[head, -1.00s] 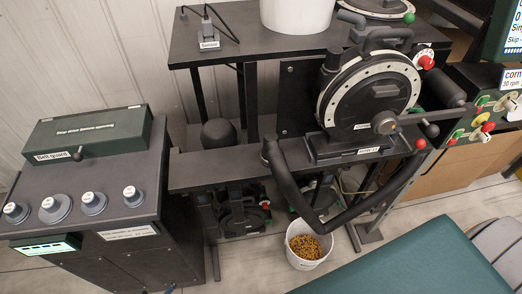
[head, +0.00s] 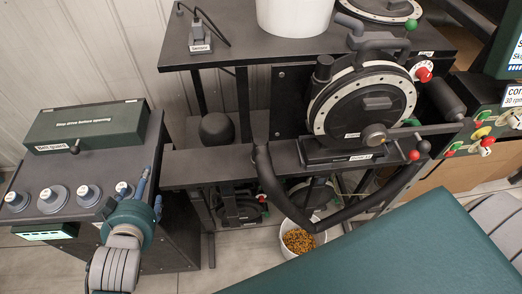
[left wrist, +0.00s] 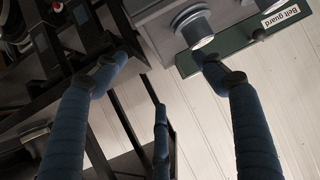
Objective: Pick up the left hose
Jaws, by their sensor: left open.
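A thick black hose (head: 284,194) hangs in a V in front of the seed meter (head: 362,100). Its left end is at the edge of the black bench and its right branch rises toward the red-knobbed lever. I cannot tell whether the two branches are one hose or two. My left gripper (head: 150,190) is over the front right corner of the dark control cabinet, left of the hose and well apart from it. In the left wrist view its blue fingers (left wrist: 160,72) are spread and empty. The hose cannot be made out there. My right gripper is not in view.
The control cabinet (head: 130,168) carries several knobs and a green belt guard (head: 86,123), close to my left gripper. A white bucket of seed (head: 299,240) stands on the floor below the hose. The bench (head: 205,167) lies between cabinet and meter.

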